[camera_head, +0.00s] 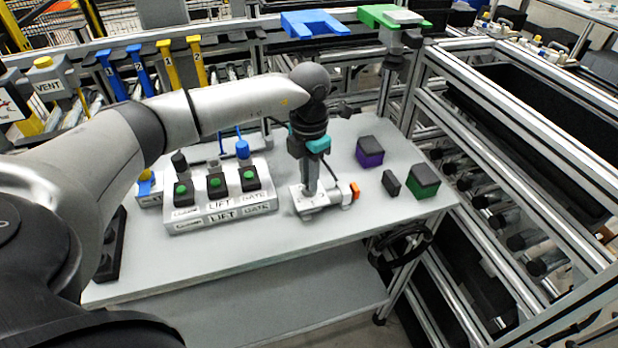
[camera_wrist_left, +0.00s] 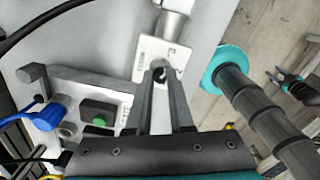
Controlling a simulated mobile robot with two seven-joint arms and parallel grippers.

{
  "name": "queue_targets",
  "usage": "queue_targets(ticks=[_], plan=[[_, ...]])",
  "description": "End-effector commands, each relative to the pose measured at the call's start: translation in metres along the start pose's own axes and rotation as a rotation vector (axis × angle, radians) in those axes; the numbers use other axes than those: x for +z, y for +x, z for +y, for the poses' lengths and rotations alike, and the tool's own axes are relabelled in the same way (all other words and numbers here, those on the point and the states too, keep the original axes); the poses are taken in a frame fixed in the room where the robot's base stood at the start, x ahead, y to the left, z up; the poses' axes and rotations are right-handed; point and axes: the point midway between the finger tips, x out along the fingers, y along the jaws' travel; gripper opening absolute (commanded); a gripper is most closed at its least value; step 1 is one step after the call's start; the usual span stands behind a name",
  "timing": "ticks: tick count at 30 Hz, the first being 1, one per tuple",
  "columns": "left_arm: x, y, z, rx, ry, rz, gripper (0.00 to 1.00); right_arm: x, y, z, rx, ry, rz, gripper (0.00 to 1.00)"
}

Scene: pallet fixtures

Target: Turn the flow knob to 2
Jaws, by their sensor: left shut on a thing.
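The small white flow unit (camera_head: 302,205) stands on the grey bench, right of the button box. In the left wrist view its white face (camera_wrist_left: 150,57) lies under my fingertips. My left gripper (camera_head: 310,188) points straight down on the unit. In the left wrist view the gripper (camera_wrist_left: 159,76) is shut on the knob, whose round top shows between the fingertips. The fingers hide most of the knob.
A white box with green buttons (camera_head: 219,210) stands close on the left. An orange-tipped fitting (camera_head: 354,191) sits at the unit's right end. Purple (camera_head: 369,157) and green (camera_head: 423,187) blocks and a small dark block (camera_head: 390,183) lie further right. The front of the bench is clear.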

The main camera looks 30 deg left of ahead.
Motion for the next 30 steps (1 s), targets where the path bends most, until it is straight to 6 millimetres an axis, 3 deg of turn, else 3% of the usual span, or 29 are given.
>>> queue_targets(ticks=[18,30], plan=[[0.001,0.000,0.000,0.001,0.581,-0.003,0.00,0.002,0.022,0.000,0.000,0.000,0.000,0.50],[0.001,0.000,0.000,0.002,0.876,-0.002,0.00,0.003,0.032,-0.001,0.000,0.000,0.000,0.50]])
